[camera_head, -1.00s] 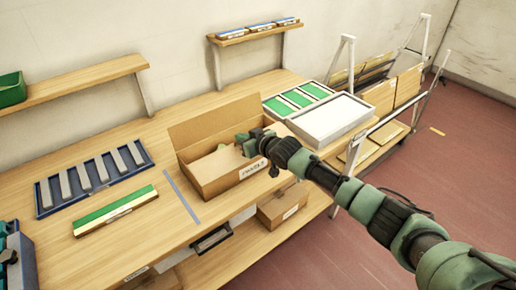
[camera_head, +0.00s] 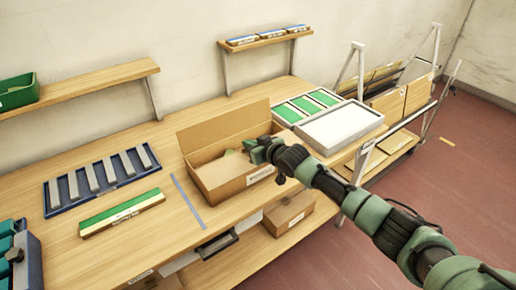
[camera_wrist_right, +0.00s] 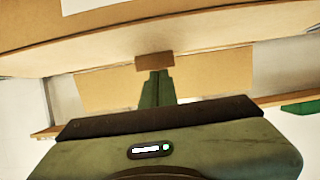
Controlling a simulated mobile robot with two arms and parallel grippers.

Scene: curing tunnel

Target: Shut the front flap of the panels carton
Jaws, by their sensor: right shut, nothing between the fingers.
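The panels carton (camera_head: 212,182) is an open brown cardboard box on the wooden bench. Its back flap (camera_head: 222,126) stands up behind the opening, and a white label is on its front wall. My right gripper (camera_head: 252,148) is shut and empty, over the right part of the carton's opening, near the front edge. In the right wrist view its green fingers (camera_wrist_right: 156,88) point at a small brown cardboard piece, with a wide cardboard face (camera_wrist_right: 200,35) across the top. I cannot tell whether they touch. The front flap cannot be made out clearly. My left gripper is not in view.
A white tray (camera_head: 340,128) and a tray of green panels (camera_head: 305,104) lie right of the carton. A blue rack (camera_head: 100,180) and a green-topped strip (camera_head: 122,211) lie left. A metal-framed cart (camera_head: 395,145) stands right. Another carton (camera_head: 288,213) sits underneath the bench top.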

